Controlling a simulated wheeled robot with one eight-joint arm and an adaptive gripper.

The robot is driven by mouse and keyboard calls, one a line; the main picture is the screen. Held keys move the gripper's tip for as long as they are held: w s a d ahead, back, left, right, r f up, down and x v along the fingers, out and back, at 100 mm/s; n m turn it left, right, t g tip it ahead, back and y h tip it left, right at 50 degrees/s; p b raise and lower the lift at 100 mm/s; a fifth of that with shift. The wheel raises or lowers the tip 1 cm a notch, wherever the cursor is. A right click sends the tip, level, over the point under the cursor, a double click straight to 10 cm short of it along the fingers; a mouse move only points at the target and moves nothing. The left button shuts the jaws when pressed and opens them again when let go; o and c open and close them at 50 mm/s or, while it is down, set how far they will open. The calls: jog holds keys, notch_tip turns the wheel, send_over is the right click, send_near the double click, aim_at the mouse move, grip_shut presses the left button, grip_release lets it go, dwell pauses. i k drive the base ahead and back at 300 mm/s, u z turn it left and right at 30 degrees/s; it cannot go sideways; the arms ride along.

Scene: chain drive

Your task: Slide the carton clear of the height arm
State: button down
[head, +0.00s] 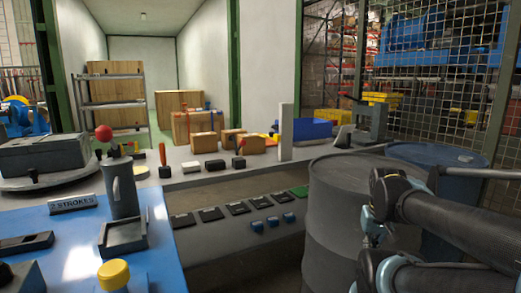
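Several brown cartons stand at the back of the grey bench in the head view. A white upright post (286,132) stands on the bench to the right of these, apart from the rightmost carton by a small gap. I cannot tell whether this post is the height arm, nor which carton the task means. My dark arm links cross the lower right of the picture, and I do not see my gripper's fingertips.
A grey drum (335,215) and a blue drum (435,165) stand at the right. A blue panel (85,235) with a grey lever is at the front left. Black pads (210,214) line the lower ledge. A mesh fence closes the back right.

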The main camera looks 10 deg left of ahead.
aim_at(256, 144)
jog(key=u, duration=0.05)
jog(key=k, duration=0.65)
jog(key=u, duration=0.65)
jog(key=i, duration=1)
